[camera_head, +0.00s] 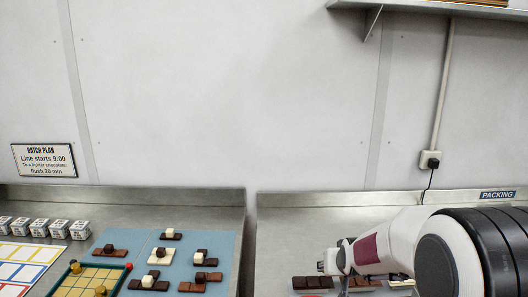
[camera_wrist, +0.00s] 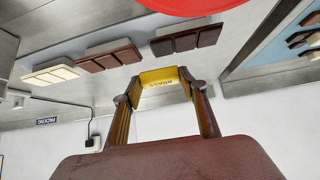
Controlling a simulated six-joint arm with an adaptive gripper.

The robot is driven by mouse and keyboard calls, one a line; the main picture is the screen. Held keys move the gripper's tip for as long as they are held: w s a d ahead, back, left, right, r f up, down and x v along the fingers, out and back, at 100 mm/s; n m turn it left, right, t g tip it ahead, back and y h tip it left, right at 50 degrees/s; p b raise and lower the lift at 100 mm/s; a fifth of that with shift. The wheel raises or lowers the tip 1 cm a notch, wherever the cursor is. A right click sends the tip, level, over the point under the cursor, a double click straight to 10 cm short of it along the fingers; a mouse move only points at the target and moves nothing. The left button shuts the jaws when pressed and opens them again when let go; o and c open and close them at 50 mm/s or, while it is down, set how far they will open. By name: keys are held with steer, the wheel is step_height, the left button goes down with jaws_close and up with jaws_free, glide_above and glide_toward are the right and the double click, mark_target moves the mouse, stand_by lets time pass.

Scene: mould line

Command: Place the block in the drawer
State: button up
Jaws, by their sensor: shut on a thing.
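In the wrist view, a yellow block (camera_wrist: 165,84) with small dark lettering spans the gap between the two brown fingers of my gripper (camera_wrist: 160,88). The fingers press on its two ends, and it is clear of the chocolate bars in the picture. In the camera_head view, my gripper (camera_head: 325,266) reaches in from the right, low over the right bench. The block cannot be made out there. No drawer can be made out in either view.
Dark (camera_head: 312,282) and pale (camera_head: 401,283) chocolate bars lie on the right bench (camera_head: 285,215), close to my gripper. A blue mat (camera_head: 208,242) with chocolate pieces and a green-framed yellow board (camera_head: 92,281) lie left. Part of a red object (camera_wrist: 188,5) tops the wrist view.

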steer(key=shift+s+a+r, duration=0.55)
steer(key=shift+s, duration=0.15)
steer(key=shift+s+a+r, duration=0.5)
steer(key=shift+s+r, duration=0.05)
steer(key=shift+s, duration=0.1)
steer(key=shift+s+r, duration=0.25)
steer(key=shift+r, duration=0.35)
steer(key=shift+s+r, duration=0.25)
steer(key=shift+r, duration=0.35)
steer(key=shift+w+f, duration=0.25)
steer(key=shift+f, duration=0.4)
steer(key=shift+w+f, duration=0.25)
steer(key=shift+f, duration=0.35)
steer(key=shift+r, duration=0.15)
